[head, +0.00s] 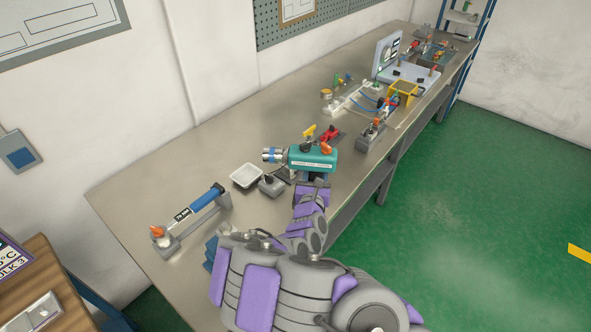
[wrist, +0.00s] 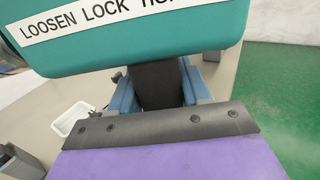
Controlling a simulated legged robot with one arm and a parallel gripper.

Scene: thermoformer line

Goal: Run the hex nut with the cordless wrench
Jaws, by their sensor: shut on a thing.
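The cordless wrench is a teal body (head: 313,157) with a blue-banded silver nose (head: 272,155) pointing left. In the wrist view its teal housing (wrist: 130,42) fills the top, with a label reading "LOOSEN LOCK" and part of another word. My gripper (head: 312,183) is just below the teal body in the head view. In the wrist view my gripper's blue fingers (wrist: 160,88) stand either side of the wrench's dark handle (wrist: 159,84) and are shut on it. I cannot make out the hex nut in either view.
A blue-handled tool (head: 200,204) rests on a grey stand at the bench's near left. A white tray (head: 246,176) and a grey block (head: 271,186) lie near the wrench. Fixtures and a yellow box (head: 403,93) stand farther along. Bare bench (head: 205,150) lies at the back left.

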